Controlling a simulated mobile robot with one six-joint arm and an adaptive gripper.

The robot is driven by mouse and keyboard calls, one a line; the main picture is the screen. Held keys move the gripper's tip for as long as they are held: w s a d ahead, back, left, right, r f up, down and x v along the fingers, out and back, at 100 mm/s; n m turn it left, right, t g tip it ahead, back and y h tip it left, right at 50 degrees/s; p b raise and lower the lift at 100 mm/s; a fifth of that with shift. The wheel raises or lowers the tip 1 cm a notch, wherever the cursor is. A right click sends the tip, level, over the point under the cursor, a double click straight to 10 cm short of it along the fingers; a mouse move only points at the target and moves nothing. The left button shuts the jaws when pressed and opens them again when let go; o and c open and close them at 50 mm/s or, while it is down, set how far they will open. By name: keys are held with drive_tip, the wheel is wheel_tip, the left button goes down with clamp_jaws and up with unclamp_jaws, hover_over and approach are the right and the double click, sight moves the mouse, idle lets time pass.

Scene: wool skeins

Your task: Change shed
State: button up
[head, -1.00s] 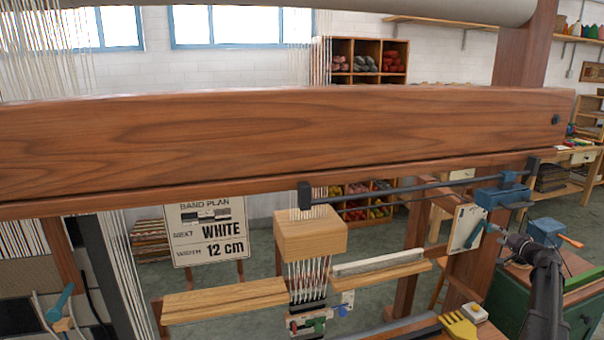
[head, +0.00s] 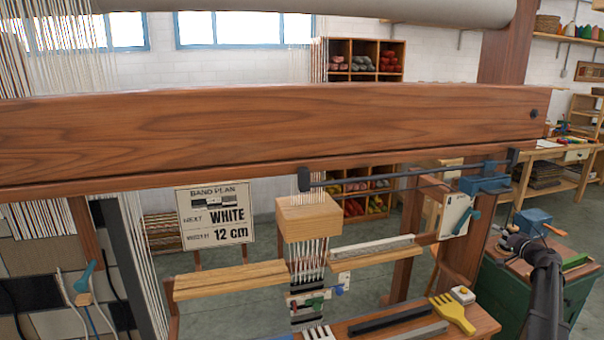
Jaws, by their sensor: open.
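The loom's white plate (head: 457,214) with a teal lever (head: 471,217) stands at the right of the frame, in the head view. The lever is tilted, its upper end to the right. My gripper (head: 499,231) is small and dark, open, just right of the lever, and seems apart from it. Its fingers are hard to make out. The warp threads (head: 309,252) run down through a wooden block (head: 309,222) to a small set of dark and white parts (head: 308,300). The shed itself is too small to judge.
A wide wooden beam (head: 270,130) crosses the view. A sign (head: 215,218) reads "NEXT WHITE 12 cm". A yellow comb (head: 452,314) and dark bars lie on the front bench (head: 478,319). A blue vise (head: 533,221) sits on a green cabinet at right. Another teal lever (head: 85,276) is at left.

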drive_tip(key=s+a+f+n+g+y+p, duration=0.1)
drive_tip(key=s+a+f+n+g, duration=0.15)
drive_tip(key=a, duration=0.95)
drive_tip(key=s+a+f+n+g+y, duration=0.1)
drive_tip(key=s+a+f+n+g, duration=0.2)
drive_tip(key=a, duration=0.8)
drive_tip(key=s+a+f+n+g+y+p, duration=0.1)
drive_tip(key=s+a+f+g, duration=0.25)
drive_tip(key=a, duration=0.85)
drive_tip(key=s+a+f+g+h, duration=0.1)
drive_tip(key=s+a+g+h, duration=0.1)
drive_tip(key=s+a, duration=0.3)
drive_tip(key=s+a+f+n+g+h, duration=0.1)
drive_tip(key=s+a+f+g+h, duration=0.1)
drive_tip(key=s+a, duration=0.4)
drive_tip(key=s+a+f+n+g+h, duration=0.1)
drive_tip(key=s+a, duration=0.4)
drive_tip(key=s, duration=0.9)
drive_tip(key=shift+a+f+g+h+p, duration=0.15)
drive_tip(key=shift+f+g+h+p, duration=0.25)
drive_tip(key=shift+g+h, duration=0.55)
drive_tip(key=shift+n+g+y, duration=0.25)
